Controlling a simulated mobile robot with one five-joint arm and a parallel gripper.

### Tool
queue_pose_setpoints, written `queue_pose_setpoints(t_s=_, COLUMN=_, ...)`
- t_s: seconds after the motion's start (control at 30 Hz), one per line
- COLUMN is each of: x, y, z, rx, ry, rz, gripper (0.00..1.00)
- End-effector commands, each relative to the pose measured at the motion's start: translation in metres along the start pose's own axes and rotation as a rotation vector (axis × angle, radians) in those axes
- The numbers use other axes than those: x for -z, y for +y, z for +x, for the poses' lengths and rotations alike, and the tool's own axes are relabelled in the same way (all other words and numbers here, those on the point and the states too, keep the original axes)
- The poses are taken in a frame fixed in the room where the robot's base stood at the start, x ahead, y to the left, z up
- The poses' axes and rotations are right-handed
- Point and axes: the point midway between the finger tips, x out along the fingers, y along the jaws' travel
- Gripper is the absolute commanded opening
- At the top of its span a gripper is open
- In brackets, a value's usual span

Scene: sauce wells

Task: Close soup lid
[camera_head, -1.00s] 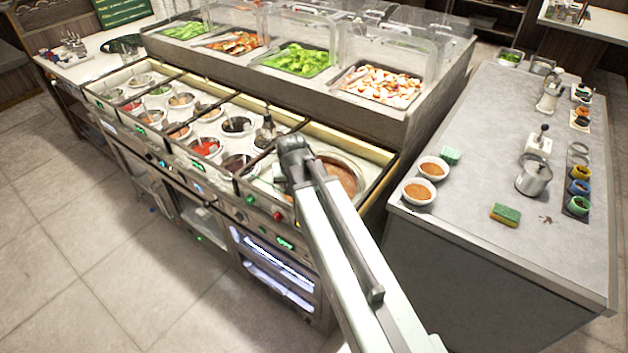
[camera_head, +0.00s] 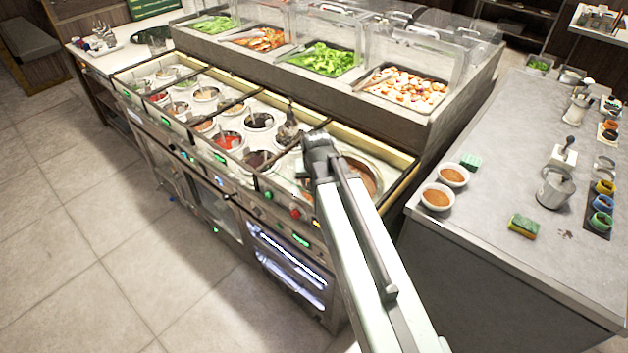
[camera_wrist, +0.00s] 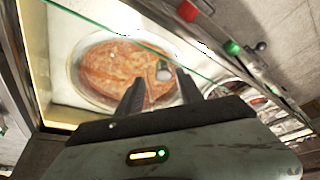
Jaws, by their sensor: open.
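The soup well (camera_head: 362,178) is a round pot of orange-brown soup at the right end of the counter, partly hidden behind my arm in the head view. In the wrist view the soup (camera_wrist: 115,68) fills a round rim, with a ladle or handle end (camera_wrist: 163,71) over it. A thin green-edged line, perhaps a clear lid's edge (camera_wrist: 110,22), crosses the wrist view above the soup; I cannot tell more of the lid. My gripper (camera_wrist: 160,90) is open over the soup well, its two dark fingers apart with nothing clearly between them. Its fingertips are hidden in the head view.
Several sauce wells (camera_head: 228,141) line the counter to the left. Knobs and buttons (camera_head: 295,213) run along its front. A side counter (camera_head: 490,150) at right holds two soup bowls (camera_head: 437,197), a sponge (camera_head: 524,226) and a metal pitcher (camera_head: 555,187). Floor in front is clear.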

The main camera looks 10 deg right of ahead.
Motion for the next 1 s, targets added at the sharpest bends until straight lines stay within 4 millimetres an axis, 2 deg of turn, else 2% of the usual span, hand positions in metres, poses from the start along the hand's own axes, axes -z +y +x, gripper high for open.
queue_pose_setpoints(t_s=0.03, x=0.002, y=0.0, z=-0.016, rx=0.0, ry=0.0, rz=0.0, gripper=0.44)
queue_pose_setpoints(t_s=0.3, x=0.003, y=0.0, z=-0.064, rx=0.001, ry=0.001, rz=0.0, gripper=0.44)
queue_pose_setpoints(t_s=0.6, x=0.001, y=-0.001, z=-0.065, rx=0.001, ry=0.001, rz=0.0, gripper=0.44)
queue_pose_setpoints(t_s=0.67, x=-0.001, y=-0.001, z=-0.065, rx=0.001, ry=-0.006, rz=-0.002, gripper=0.3)
queue_pose_setpoints(t_s=0.77, x=-0.033, y=0.001, z=-0.068, rx=0.003, ry=-0.121, rz=-0.045, gripper=0.02)
queue_pose_setpoints(t_s=0.8, x=-0.052, y=0.002, z=-0.071, rx=0.006, ry=-0.191, rz=-0.073, gripper=0.0)
queue_pose_setpoints(t_s=0.9, x=-0.09, y=0.002, z=-0.081, rx=0.022, ry=-0.336, rz=-0.133, gripper=0.0)
queue_pose_setpoints(t_s=1.0, x=-0.104, y=0.002, z=-0.087, rx=0.031, ry=-0.396, rz=-0.16, gripper=0.0)
